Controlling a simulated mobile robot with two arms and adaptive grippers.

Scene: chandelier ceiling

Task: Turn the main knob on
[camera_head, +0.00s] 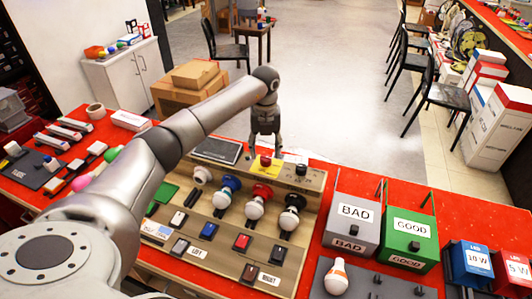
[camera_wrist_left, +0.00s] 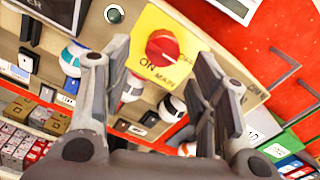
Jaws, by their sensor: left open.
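The main knob (camera_head: 265,160) is red and stands at the back of the wooden test panel (camera_head: 318,180). In the left wrist view the main knob (camera_wrist_left: 162,46) sits on a yellow plate (camera_wrist_left: 150,22) marked "ON" and "MAIN". My left gripper (camera_head: 264,152) reaches down over the back of the panel, close to the knob. In the left wrist view my left gripper (camera_wrist_left: 163,55) is open, with one finger on each side of the knob's picture position and nothing between them. I cannot tell the exact gap to the knob. My right gripper is out of view.
Several bulbs, including one in a red socket (camera_head: 260,193), stand on the panel before the knob. A dark display (camera_head: 217,150) lies left of it. The grey BAD box (camera_head: 353,222) and green GOOD box (camera_head: 409,235) stand to the right on the red table.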

